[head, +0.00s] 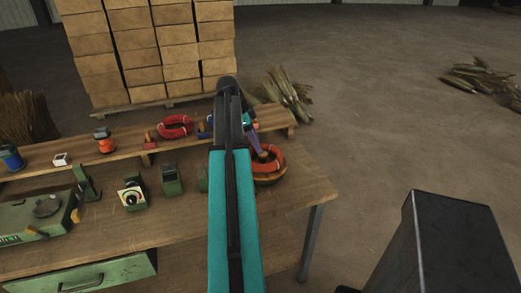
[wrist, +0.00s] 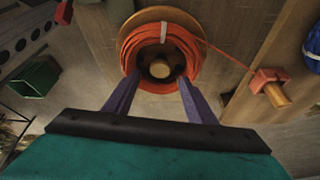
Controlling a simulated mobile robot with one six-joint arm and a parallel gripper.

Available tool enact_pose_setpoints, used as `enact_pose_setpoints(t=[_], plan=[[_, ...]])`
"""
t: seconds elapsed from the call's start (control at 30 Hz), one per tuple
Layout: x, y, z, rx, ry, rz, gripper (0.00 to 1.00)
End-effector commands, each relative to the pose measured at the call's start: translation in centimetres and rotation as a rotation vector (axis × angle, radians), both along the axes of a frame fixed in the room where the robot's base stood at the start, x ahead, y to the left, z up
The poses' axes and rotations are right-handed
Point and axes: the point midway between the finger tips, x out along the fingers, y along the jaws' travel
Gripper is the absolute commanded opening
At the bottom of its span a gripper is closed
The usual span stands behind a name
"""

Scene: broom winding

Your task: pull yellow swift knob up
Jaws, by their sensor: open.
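The swift (wrist: 129,38) is a round wooden disc wound with orange-red cord, at the top middle of the wrist view. Its pale yellow-tan knob (wrist: 160,70) stands at the centre. In the head view the swift (head: 270,170) is at the table's right end, partly hidden by my arm; I cannot make out the knob there. My gripper (wrist: 158,82) is open, its purple fingers pointing at the swift, one on each side of the knob in the picture. Contact cannot be told. In the head view my gripper (head: 259,148) is mostly hidden behind my arm.
An orange cord runs from the swift to a red clamp-like piece (wrist: 272,82). A raised wooden shelf (head: 120,143) along the table's back holds a red coil (head: 175,126) and small tools. Green devices (head: 171,180) stand left of my arm. Open floor lies right.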

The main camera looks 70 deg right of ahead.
Motion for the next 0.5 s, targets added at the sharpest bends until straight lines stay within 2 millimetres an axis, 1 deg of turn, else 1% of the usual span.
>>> enact_pose_setpoints(t=[0.1,0.3,0.5], plan=[[-0.6,-0.2,-1.3,0.001,0.001,-0.002,0.51],[-1.2,-0.6,-3.1,0.0,0.0,-0.001,0.51],[-1.5,-0.8,-4.0,0.0,0.0,-0.001,0.51]])
